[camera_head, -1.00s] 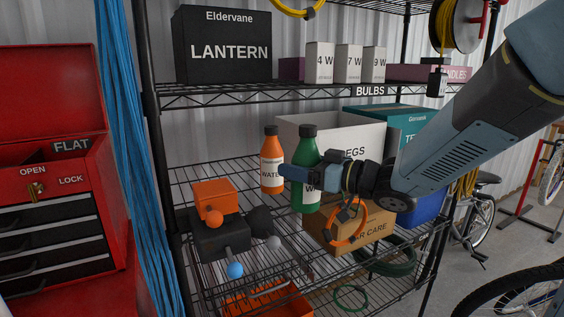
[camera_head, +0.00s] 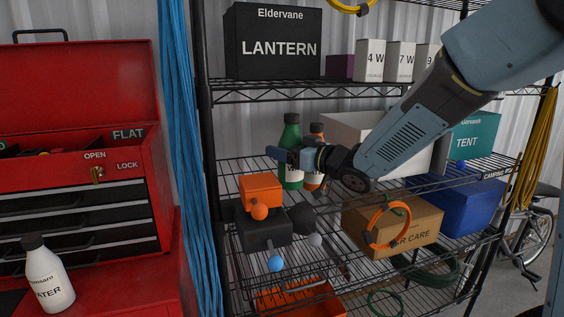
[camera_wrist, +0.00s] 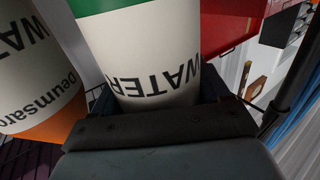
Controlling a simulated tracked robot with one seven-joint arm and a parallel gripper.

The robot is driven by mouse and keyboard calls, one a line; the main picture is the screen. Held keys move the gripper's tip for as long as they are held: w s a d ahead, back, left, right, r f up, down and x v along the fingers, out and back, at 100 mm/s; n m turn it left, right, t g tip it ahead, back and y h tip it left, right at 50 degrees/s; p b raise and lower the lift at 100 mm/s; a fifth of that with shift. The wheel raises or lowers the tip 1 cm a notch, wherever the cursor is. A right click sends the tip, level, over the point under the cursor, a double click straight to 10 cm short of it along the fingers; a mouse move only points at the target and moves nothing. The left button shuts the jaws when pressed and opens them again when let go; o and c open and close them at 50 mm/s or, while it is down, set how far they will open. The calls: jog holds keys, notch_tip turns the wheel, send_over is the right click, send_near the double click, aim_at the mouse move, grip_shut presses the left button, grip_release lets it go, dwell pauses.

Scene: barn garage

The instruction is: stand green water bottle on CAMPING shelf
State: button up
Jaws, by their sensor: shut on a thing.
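A white bin (camera_head: 350,125), partly behind my arm, and a teal TENT box (camera_head: 474,135) are at right. The LANTERN box (camera_head: 272,42) is on the shelf above. A white water bottle (camera_head: 48,277) stands by the red tool chest (camera_head: 80,170). Blue cords (camera_head: 181,120) hang at left.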

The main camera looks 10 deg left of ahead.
jog(key=shift+w+a, duration=0.25)
jog(key=shift+a, duration=0.3)
jog(key=shift+d+f, duration=0.1)
jog(key=shift+f, duration=1.6)
jog(key=shift+f, duration=0.1)
jog(key=o, duration=1.1)
jog(key=shift+s+d, duration=0.1)
jog(key=v, duration=1.1)
jog(key=shift+s+d, duration=0.2)
jog(key=shift+d, duration=0.15)
